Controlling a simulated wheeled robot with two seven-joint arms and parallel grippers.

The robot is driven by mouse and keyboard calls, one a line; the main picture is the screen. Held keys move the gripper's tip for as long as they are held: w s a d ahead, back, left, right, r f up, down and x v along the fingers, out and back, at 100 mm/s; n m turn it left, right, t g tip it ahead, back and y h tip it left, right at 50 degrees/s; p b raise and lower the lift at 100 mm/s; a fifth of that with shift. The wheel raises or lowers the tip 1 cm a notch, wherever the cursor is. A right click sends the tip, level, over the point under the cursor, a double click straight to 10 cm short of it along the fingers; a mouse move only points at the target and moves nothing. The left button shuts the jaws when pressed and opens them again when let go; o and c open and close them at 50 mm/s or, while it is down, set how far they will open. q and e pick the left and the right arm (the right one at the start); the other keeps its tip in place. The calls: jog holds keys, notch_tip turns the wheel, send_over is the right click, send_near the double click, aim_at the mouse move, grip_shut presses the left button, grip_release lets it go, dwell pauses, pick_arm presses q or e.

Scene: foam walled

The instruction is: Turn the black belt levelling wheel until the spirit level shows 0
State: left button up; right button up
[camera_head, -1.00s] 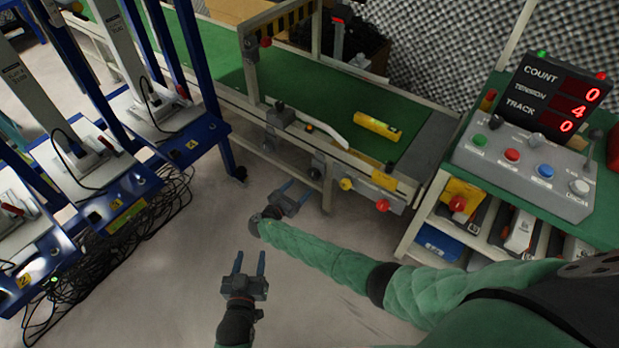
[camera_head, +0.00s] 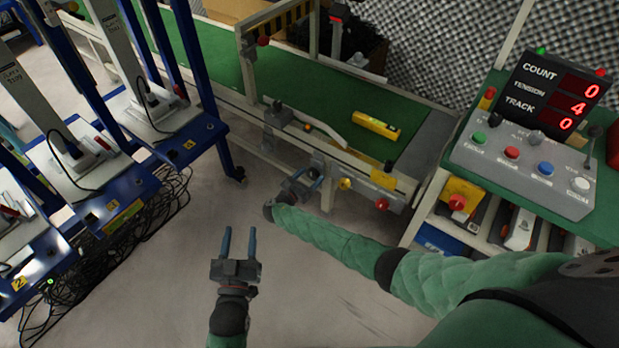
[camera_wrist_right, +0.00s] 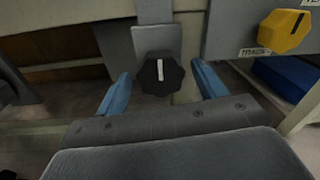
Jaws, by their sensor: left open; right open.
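The black levelling wheel (camera_wrist_right: 160,74), a faceted knob with a white mark, sits on a grey plate in the right wrist view. My right gripper (camera_wrist_right: 160,80) is open, with a blue finger to each side of the wheel in that view and a visible gap on both sides. In the head view my right gripper (camera_head: 307,178) is at the belt's front side, and the wheel is hard to make out there. The yellow spirit level (camera_head: 376,126) lies on the green belt (camera_head: 320,92); its reading is too small to tell. My left gripper (camera_head: 239,235) is open and empty over the floor.
A yellow knob (camera_wrist_right: 285,30) labelled TRACK sits right of the wheel. A red knob (camera_head: 383,204) is on the conveyor front. The display (camera_head: 553,97) reads count 0, tension 4, track 0. Blue racks (camera_head: 215,100) with cables stand left.

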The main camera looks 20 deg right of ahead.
jog(key=c, duration=1)
jog(key=shift+o, duration=0.2)
